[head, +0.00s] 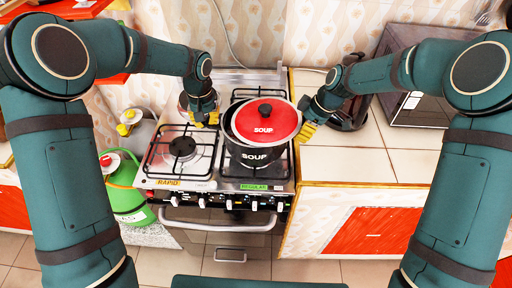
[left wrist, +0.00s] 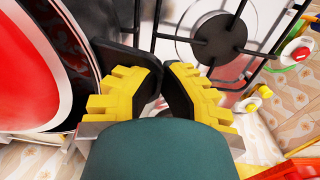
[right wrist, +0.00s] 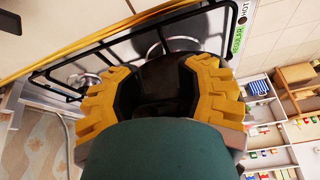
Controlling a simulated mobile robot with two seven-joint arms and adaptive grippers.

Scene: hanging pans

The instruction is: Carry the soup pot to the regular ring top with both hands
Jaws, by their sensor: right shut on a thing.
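The soup pot (head: 256,157) is black with a red lid (head: 279,123). It is over the front right of the stove, above the green REGULAR label (head: 254,187). I cannot tell whether its base touches the grate. My right gripper (head: 308,128) is at the pot's right side, shut on its dark handle, which shows between the fingers in the right wrist view (right wrist: 165,80). My left gripper (head: 207,119) is at the pot's left side. In the left wrist view its fingers (left wrist: 163,88) are close together beside a black handle; their grip is unclear. The regular ring is hidden beneath the pot.
The front left burner (head: 183,147), by the RAPID label, is bare. A metal vessel stands behind it, partly hidden by my left arm. A tiled counter (head: 345,165) lies right of the stove, with a dark appliance (head: 350,112) behind my right gripper. A green gas bottle (head: 122,185) stands left.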

